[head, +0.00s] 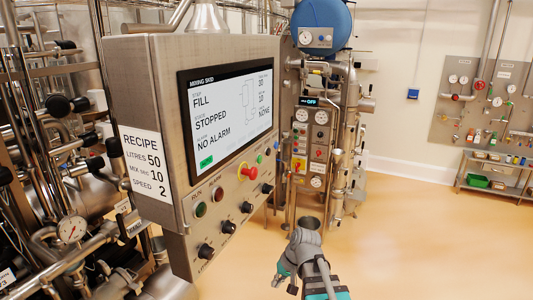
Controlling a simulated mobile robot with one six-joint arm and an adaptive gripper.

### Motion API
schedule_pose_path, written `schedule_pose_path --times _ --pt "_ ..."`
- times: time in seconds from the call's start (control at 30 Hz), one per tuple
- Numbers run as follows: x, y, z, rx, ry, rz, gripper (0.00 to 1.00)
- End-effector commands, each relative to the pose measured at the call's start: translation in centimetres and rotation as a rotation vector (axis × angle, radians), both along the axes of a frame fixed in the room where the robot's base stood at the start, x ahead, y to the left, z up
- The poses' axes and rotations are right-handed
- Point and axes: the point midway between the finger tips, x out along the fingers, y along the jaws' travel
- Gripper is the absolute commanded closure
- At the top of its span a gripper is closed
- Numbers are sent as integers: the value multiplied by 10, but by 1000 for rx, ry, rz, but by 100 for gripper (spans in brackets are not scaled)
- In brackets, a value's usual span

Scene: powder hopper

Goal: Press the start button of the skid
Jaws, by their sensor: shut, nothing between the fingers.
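The skid's control cabinet (150,80) stands left of centre with a screen (228,112) reading "FILL", "STOPPED" and "NO ALARM". Farther right sits a small green button (259,158). The labels are too small to tell which is the start button. My gripper (292,288) is low in the picture, right of and apart from the cabinet. It is small, partly hidden by my arm, shut and empty.
Several black knobs (228,227) stick out along the cabinet's lower face. A recipe card (146,162) is on its left side. Pipes and a gauge (71,230) crowd the left. Another panel (311,140) stands behind. The floor (420,240) to the right is clear.

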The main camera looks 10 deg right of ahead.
Motion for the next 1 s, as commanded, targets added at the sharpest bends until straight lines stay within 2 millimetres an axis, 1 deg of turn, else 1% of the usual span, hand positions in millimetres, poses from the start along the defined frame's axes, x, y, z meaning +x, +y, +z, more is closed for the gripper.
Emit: schedule_pose_path --times 0.03,0.17,0.27,0.3,0.37,0.4,0.47,0.5,0.57,0.6,0.7,0.83,0.9,1.0 --pt "14 -3 23 66 -16 -26 100" --pt "41 -6 63 239 -66 -86 100" --pt "62 -13 96 372 -108 -135 100" --pt "70 -17 110 425 -125 -155 100" --pt "82 -24 132 503 -152 -184 100" --pt "90 -30 147 556 -171 -204 100" --pt "102 -40 170 634 -201 -235 100" --pt "109 -47 185 686 -221 -254 100" --pt "119 -59 208 761 -251 -284 100" --pt "125 -67 223 809 -271 -302 100" --pt "137 -87 255 915 -316 -342 100" --pt "147 -109 285 1018 -362 -381 100" --pt "150 -118 295 1055 -378 -394 100" --pt "152 -124 303 1086 -391 -404 100"
